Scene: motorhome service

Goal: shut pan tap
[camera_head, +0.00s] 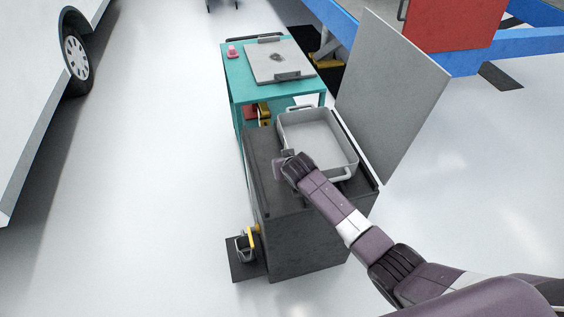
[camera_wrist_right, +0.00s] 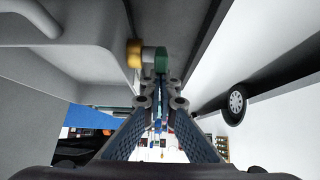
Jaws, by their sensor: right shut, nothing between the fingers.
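The pale grey pan (camera_head: 318,140) sits on top of the dark grey cabinet (camera_head: 305,235). In the right wrist view the pan wall (camera_wrist_right: 85,62) fills the left side. The tap (camera_wrist_right: 134,53) sticks out of this wall, with a brass body and a dark green part (camera_wrist_right: 161,60) at its outer end. My right gripper (camera_head: 279,168) is at the pan's near left corner. In the wrist view my right gripper (camera_wrist_right: 160,92) is shut and empty, its fingertips close to the green part. I cannot tell whether they touch it. The tap is not clear in the head view. My left gripper is not in view.
A grey panel (camera_head: 392,95) stands upright along the cabinet's right side. A teal cart (camera_head: 232,72) with a grey plate (camera_head: 280,60) stands behind. A yellow-handled item (camera_head: 246,243) is on the floor at the cabinet's left. The floor further left is clear up to the white vehicle (camera_head: 35,90).

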